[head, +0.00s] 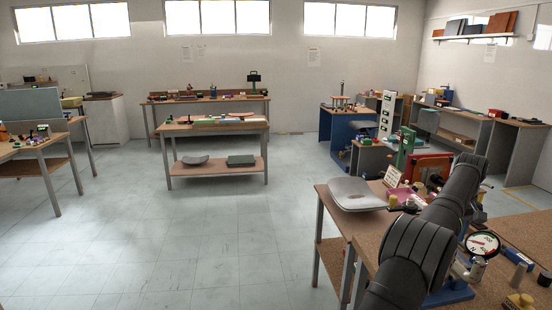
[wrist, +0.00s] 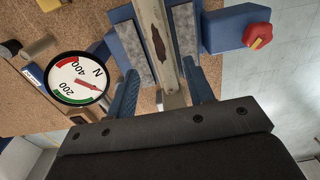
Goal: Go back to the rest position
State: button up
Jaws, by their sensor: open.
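My gripper (wrist: 163,88) shows in the wrist view with two ridged blue fingers spread apart. A pale metal bar with a worn brown patch (wrist: 160,40) runs between the fingers. I cannot tell whether either finger touches it. The bar lies between the grey-padded faces of a blue fixture (wrist: 126,35) on a brown worktop. In the head view my dark arm crosses the lower right over the bench, and I cannot make out the gripper there.
A round dial gauge (head: 482,244) stands beside my arm; it also shows in the wrist view (wrist: 77,79), left of the fingers. A red knob (wrist: 257,36) is at right. A grey seat panel (head: 355,194) lies on the near bench. The floor (head: 200,240) at left is clear.

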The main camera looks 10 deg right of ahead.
jog(key=shift+r, duration=1.4)
jog(key=o, duration=1.1)
jog(key=shift+o, duration=0.2)
jog(key=shift+w+a+r, duration=0.1)
jog(key=shift+a+r, duration=0.1)
jog(key=shift+r, duration=0.05)
jog(key=s+a+r+t+h, duration=0.15)
jog(key=a+r, duration=0.25)
jog(key=a, duration=0.6)
jog(key=s+a+r+t+h, duration=0.1)
jog(key=a+r+h, duration=0.25)
jog(key=a, duration=0.65)
notch_tip(320, 180, down, 9)
jog(key=w+d+y, duration=0.1)
jog(key=d, duration=0.2)
jog(key=shift+w+r, duration=0.15)
jog(key=shift+w, duration=0.1)
